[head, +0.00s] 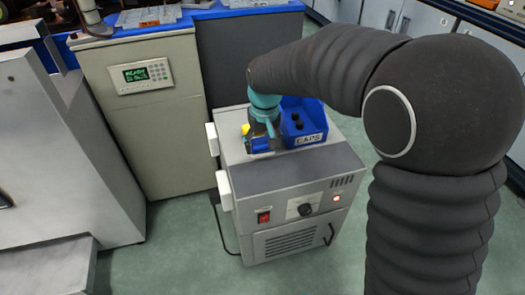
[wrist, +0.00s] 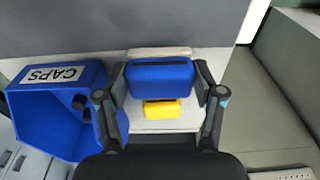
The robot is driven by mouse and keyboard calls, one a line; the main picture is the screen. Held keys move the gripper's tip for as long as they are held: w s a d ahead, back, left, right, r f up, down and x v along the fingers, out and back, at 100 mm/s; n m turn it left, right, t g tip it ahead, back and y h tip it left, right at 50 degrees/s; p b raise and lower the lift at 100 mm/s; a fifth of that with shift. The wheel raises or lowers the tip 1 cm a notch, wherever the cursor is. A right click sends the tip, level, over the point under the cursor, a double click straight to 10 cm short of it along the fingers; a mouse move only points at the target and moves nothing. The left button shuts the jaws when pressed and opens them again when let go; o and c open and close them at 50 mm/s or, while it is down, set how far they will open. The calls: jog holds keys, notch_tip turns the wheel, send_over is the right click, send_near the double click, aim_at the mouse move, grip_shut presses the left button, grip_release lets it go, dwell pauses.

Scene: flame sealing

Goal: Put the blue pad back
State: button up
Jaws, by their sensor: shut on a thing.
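The blue pad (wrist: 160,75) is a rounded blue block with a dark strip on its top, seen in the wrist view. My gripper (wrist: 162,85) has one finger on each side of it and is shut on it. In the head view my gripper (head: 263,133) is over the top of the grey cabinet, with part of the blue pad (head: 258,146) showing below it. A small yellow block (wrist: 162,109) is close beside the pad in the wrist view. I cannot tell whether the pad touches the cabinet top.
A blue bin labelled CAPS (head: 305,124), holding dark caps, stands right beside my gripper on the grey cabinet (head: 290,172). A beige unit with a green display (head: 143,73) stands behind to the left. Pale blocks (head: 223,190) stick out from the cabinet's left side.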

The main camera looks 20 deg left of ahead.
aim_at(263, 152)
jog(key=shift+f, duration=1.55)
jog(key=shift+f, duration=0.2)
jog(key=o, duration=1.2)
jog(key=shift+r, duration=0.15)
notch_tip(263, 152, up, 12)
jog(key=s+p, duration=0.1)
jog(key=shift+s+d, duration=0.15)
jog(key=shift+d, duration=0.25)
